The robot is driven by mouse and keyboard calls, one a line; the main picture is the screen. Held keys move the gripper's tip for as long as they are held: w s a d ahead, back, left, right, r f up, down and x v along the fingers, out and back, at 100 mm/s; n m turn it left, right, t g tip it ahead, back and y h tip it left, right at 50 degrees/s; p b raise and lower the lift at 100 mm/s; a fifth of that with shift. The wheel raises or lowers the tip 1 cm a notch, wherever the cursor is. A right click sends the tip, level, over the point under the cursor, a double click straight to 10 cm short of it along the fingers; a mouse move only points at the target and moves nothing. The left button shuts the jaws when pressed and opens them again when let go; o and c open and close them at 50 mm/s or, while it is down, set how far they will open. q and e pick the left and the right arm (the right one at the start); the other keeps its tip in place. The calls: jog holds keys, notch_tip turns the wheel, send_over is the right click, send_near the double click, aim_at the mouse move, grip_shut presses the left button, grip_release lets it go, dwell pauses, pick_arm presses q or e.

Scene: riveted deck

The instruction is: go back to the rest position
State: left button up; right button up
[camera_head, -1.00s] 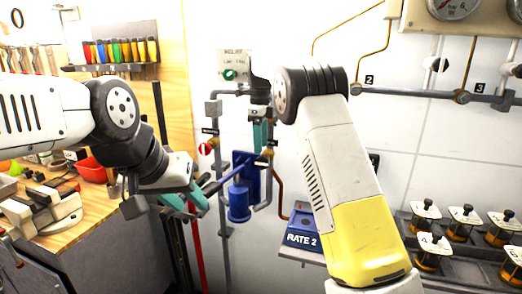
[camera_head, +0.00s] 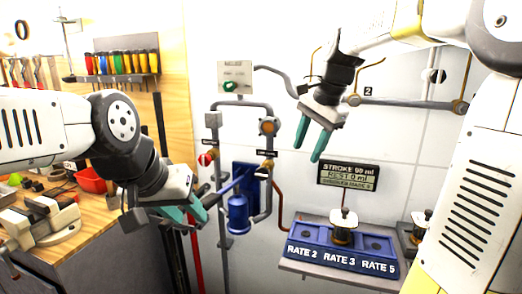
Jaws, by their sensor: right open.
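My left gripper (camera_head: 194,220), with teal fingers, is at the outer end of a blue lever (camera_head: 228,186) on the wall pump (camera_head: 239,215). The lever end meets the fingers; whether they grip it is unclear. My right gripper (camera_head: 308,156) is open and empty, raised in front of the white wall, its fingers pointing down. It is above and left of the blue rate tray (camera_head: 310,256), apart from everything.
A metal-topped unit (camera_head: 343,226) stands upright in the tray's middle place, marked RATE 3. A dark sign (camera_head: 348,179) hangs above it. Grey pipes with valves (camera_head: 268,126) run on the wall. A workbench (camera_head: 85,222) with a vise stands at left.

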jog(key=s+d+f+n+t, duration=0.1)
jog(key=s+f+n, duration=0.2)
jog(key=s, duration=0.6)
jog(key=s+d+f+n+t, duration=0.1)
jog(key=s+f+n+t, duration=0.1)
jog(key=s+f+n, duration=0.2)
jog(key=s+n, duration=0.3)
jog(key=s, duration=0.2)
jog(key=shift+s+d+n, duration=0.15)
jog(key=shift+s+n, duration=0.25)
